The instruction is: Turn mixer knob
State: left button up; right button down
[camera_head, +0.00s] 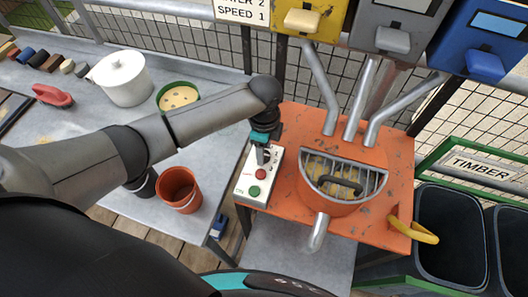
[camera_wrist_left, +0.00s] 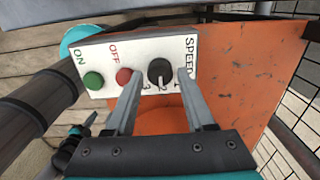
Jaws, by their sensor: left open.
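The black mixer knob (camera_wrist_left: 160,70) sits on the white control panel (camera_wrist_left: 108,48) under the word SPEED, with the numbers 3, 2 and 1 by it. Its light mark seems to point near the 2. My left gripper (camera_wrist_left: 159,79) is open, with one finger on each side of the knob; I cannot tell whether they touch it. In the head view my left gripper (camera_head: 263,152) reaches down over the panel (camera_head: 246,185) and hides the knob. The orange mixer (camera_head: 340,190) has a grated bowl. My right gripper is not in view.
A red OFF button (camera_wrist_left: 124,75) and a green ON button (camera_wrist_left: 93,81) are beside the knob. A sign (camera_head: 242,12) ends with SPEED 1. Metal pipes (camera_head: 355,100) rise behind the mixer. A terracotta bucket (camera_head: 180,190) stands on the grey table at left.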

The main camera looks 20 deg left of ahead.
pick_arm(q)
jog(key=shift+f, duration=0.6)
grip_shut()
